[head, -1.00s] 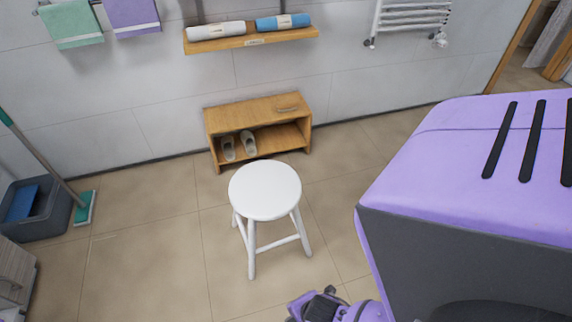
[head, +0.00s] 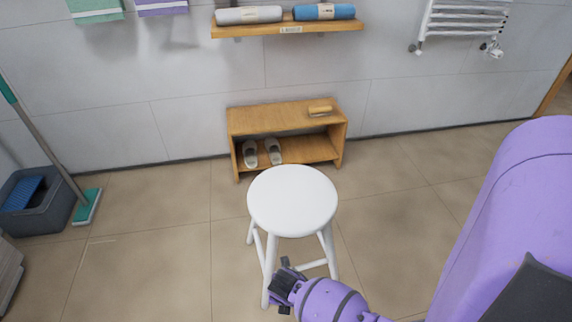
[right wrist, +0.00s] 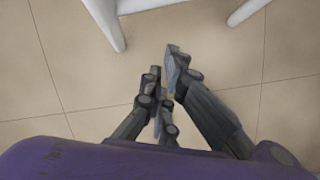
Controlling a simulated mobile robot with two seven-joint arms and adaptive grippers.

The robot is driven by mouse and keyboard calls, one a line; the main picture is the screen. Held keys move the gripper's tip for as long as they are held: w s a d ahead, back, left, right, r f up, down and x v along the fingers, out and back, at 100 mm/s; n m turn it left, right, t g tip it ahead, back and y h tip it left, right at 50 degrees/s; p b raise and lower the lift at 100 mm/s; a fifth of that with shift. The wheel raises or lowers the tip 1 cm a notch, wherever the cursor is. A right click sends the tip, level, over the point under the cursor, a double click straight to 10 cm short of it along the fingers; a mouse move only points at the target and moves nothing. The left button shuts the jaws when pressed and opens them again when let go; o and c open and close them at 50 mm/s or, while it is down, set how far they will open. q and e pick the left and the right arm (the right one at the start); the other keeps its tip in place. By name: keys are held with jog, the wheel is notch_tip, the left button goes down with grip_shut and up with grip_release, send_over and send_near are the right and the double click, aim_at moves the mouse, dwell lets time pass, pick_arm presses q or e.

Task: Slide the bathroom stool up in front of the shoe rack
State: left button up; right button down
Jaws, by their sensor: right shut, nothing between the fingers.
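The white round bathroom stool (head: 292,200) stands upright on the tiled floor in the head view, a short way in front of the shoe rack. The wooden shoe rack (head: 284,118) stands against the wall, with a pair of slippers (head: 262,152) on its lower shelf. My right gripper (head: 282,282) is low at the near side of the stool, overlapping its front legs in the picture. In the right wrist view the right gripper (right wrist: 165,75) is shut and empty, with stool legs (right wrist: 104,22) above it. I cannot tell whether it touches the stool. My left gripper is not in view.
A grey bucket (head: 40,215) and a green mop (head: 88,205) stand at the left. A wall shelf (head: 290,28) with rolled towels hangs above the rack. A towel radiator (head: 465,20) is at the upper right. The floor beside the stool is clear.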

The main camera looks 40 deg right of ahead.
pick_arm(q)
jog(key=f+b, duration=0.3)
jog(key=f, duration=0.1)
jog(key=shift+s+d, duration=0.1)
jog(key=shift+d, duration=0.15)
pick_arm(e)
jog(key=w+d+f, duration=0.3)
jog(key=d, duration=0.1)
jog(key=shift+f, duration=0.35)
jog(key=shift+w, duration=0.15)
